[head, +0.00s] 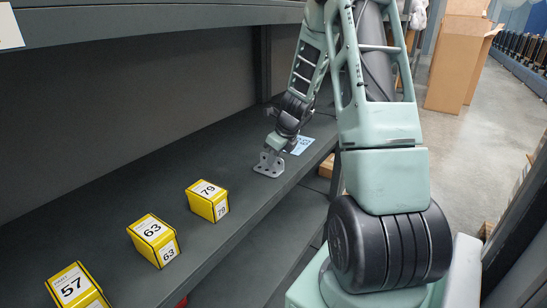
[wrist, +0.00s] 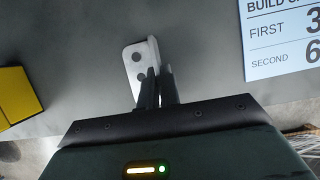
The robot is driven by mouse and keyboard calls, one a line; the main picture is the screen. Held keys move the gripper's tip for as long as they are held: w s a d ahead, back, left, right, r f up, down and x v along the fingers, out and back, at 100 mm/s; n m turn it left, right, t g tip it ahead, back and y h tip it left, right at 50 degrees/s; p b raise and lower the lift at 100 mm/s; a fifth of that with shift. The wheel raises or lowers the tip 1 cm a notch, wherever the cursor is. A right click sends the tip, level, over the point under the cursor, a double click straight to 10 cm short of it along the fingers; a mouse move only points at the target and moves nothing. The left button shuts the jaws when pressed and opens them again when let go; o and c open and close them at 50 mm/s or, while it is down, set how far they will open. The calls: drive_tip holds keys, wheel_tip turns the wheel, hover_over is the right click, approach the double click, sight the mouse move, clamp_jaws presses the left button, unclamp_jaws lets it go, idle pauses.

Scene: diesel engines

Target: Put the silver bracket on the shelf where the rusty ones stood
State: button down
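The silver bracket (head: 268,166) is on the dark grey shelf (head: 150,190), near its front edge, with its base plate on or just above the surface. In the wrist view the bracket (wrist: 138,62) shows a pale plate with dark holes. My gripper (head: 277,143) comes down on it from above. In the wrist view my gripper (wrist: 158,80) has its two dark fingers close together, on either side of the bracket's upright part. The fingers hide part of the bracket. No rusty brackets are in view.
Yellow numbered blocks, 79 (head: 208,200), 63 (head: 154,240) and 57 (head: 77,287), stand along the shelf to the left. A light blue card (wrist: 285,38) reading "FIRST" and "SECOND" lies right of the bracket. An upper shelf (head: 150,25) hangs above. Cardboard boxes (head: 458,62) stand in the aisle.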

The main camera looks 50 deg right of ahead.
drive_tip(key=shift+f, duration=0.1)
drive_tip(key=c, duration=2)
unclamp_jaws()
drive_tip(key=o, duration=0.4)
drive_tip(key=shift+s+r, duration=0.1)
drive_tip(key=shift+r, duration=0.4)
drive_tip(key=v, duration=1.1)
drive_tip(key=shift+r+b, duration=0.15)
drive_tip(key=shift+b, duration=0.25)
drive_tip(key=shift+a, duration=0.15)
